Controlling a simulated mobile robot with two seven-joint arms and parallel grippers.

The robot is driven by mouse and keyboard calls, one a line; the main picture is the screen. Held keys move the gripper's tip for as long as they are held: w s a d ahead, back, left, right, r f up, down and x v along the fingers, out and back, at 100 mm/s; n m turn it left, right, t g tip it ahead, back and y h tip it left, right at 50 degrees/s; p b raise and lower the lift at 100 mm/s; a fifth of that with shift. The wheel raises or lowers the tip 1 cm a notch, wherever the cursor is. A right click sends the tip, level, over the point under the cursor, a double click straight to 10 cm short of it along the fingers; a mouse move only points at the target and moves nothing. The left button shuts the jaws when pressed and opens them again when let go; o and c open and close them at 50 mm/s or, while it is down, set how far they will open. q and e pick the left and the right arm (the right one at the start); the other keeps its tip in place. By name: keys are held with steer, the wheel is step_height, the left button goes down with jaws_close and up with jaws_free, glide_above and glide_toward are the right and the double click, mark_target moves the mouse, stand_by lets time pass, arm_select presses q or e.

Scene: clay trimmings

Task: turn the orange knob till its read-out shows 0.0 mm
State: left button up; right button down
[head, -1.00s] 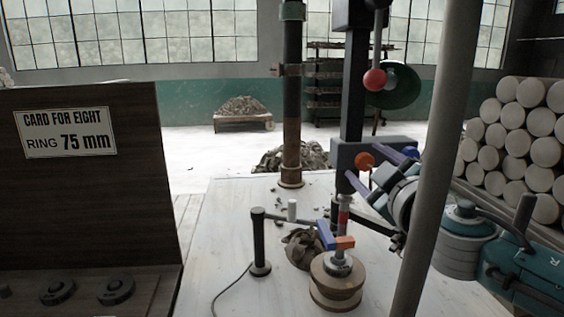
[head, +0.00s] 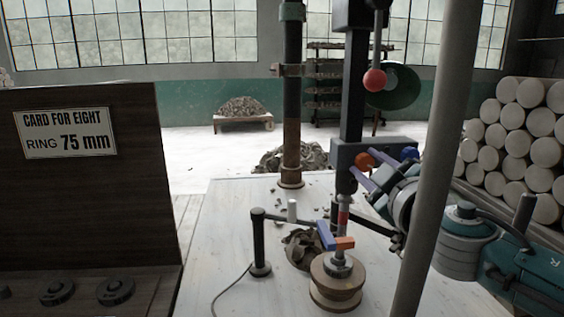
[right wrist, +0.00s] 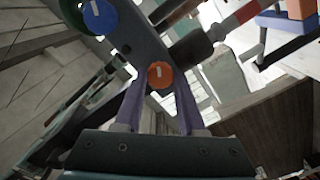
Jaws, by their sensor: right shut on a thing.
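The orange knob (head: 365,160) sits on the front of the dark head of the upright stand. In the right wrist view the orange knob (right wrist: 160,76) shows a short pale mark on its face. My right gripper (head: 370,170) has its two purple fingers on either side of the knob and is shut on it; the fingers (right wrist: 158,88) also show in the right wrist view. A blue knob (head: 409,153) is on the same head, to the right; it also shows in the wrist view (right wrist: 99,16). No read-out is legible. My left gripper is not in view.
Below the head, a red-and-white rod (head: 343,213) stands above a round spool-like piece (head: 338,275), near blue and orange blocks (head: 345,243). A black post (head: 259,243) stands left on the white table (head: 220,235). A red ball handle (head: 375,80) hangs above.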

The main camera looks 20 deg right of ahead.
steer(key=shift+n, duration=0.3)
steer(key=n, duration=0.2)
steer(key=shift+n+b, duration=0.3)
steer(key=n, duration=0.3)
steer(key=shift+n, duration=0.3)
steer(key=n, duration=0.3)
steer(key=shift+n, duration=0.3)
steer(key=n, duration=0.4)
steer(key=shift+n, duration=0.3)
steer(key=c, duration=0.5)
jaws_free()
steer(key=shift+f, duration=0.1)
